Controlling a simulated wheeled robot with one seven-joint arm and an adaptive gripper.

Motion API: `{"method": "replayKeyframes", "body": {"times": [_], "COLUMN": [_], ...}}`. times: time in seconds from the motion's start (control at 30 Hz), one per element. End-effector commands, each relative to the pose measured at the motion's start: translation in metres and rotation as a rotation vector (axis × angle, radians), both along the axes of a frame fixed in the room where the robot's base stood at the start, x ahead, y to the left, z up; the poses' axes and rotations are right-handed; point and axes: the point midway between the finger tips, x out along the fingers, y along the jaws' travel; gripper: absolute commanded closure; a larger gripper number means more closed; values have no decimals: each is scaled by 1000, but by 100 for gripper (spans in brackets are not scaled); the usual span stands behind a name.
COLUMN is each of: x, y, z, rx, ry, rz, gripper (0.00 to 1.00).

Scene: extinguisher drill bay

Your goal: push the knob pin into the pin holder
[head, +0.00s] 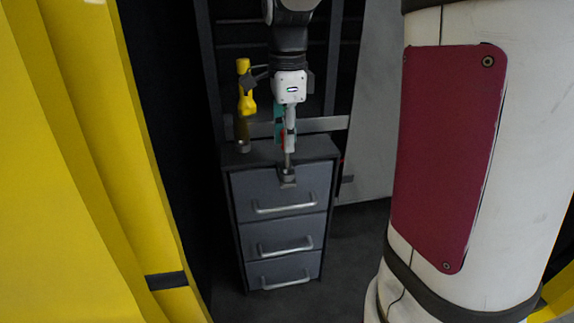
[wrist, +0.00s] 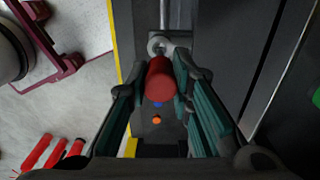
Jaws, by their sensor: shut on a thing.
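The knob pin shows in the wrist view as a red cylindrical knob (wrist: 160,80) between my two teal-padded fingers. My gripper (wrist: 160,84) is shut on the knob. In the head view my gripper (head: 285,138) points down over the front of the cabinet top, with a thin metal shaft below it. The pin holder (head: 287,178) is a small grey piece at the cabinet's upper front edge. In the wrist view a pale ring and the grey block of the holder (wrist: 182,44) lie just beyond the knob. The knob hides where pin and holder meet, so I cannot tell how deep the pin sits.
The dark cabinet (head: 283,239) has three drawers with metal handles. A yellow-topped upright object (head: 246,100) stands at its back left, close to my gripper. Yellow panels (head: 80,150) fill the left, and a white column with a maroon plate (head: 447,155) stands at right.

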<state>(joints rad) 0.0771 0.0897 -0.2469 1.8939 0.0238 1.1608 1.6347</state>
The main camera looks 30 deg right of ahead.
Motion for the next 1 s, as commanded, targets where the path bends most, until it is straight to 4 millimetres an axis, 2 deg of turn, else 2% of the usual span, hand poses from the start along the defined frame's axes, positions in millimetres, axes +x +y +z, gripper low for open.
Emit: {"method": "replayKeyframes", "body": {"times": [0.27, 1.0], "x": [-1, 0], "y": [0, 0], "z": [5, 41], "rx": [0, 0], "ry": [0, -1], "rz": [0, 0], "gripper": [100, 100]}}
